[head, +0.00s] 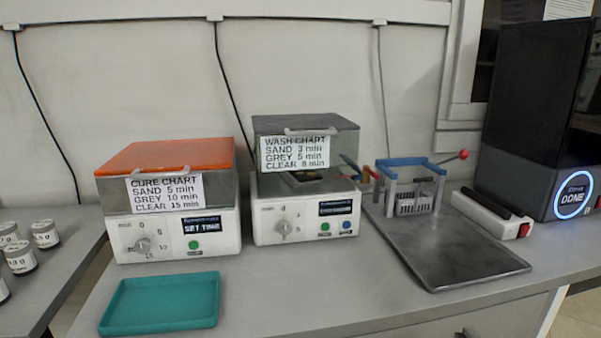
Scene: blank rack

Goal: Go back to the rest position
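Neither of my grippers shows in the head view, and no part of my arms can be made out. The view looks onto a grey bench (300,318) with equipment along a pale wall. I cannot tell from this frame where my arms are or whether they hold anything.
A teal tray (160,303) lies at the front left, before the orange-lidded cure unit (180,232). The wash unit (305,216) stands beside it. A dark plate (465,248), a blue-and-grey rack (413,185) and a black machine reading DONE (535,95) stand right. Jars (20,258) are far left.

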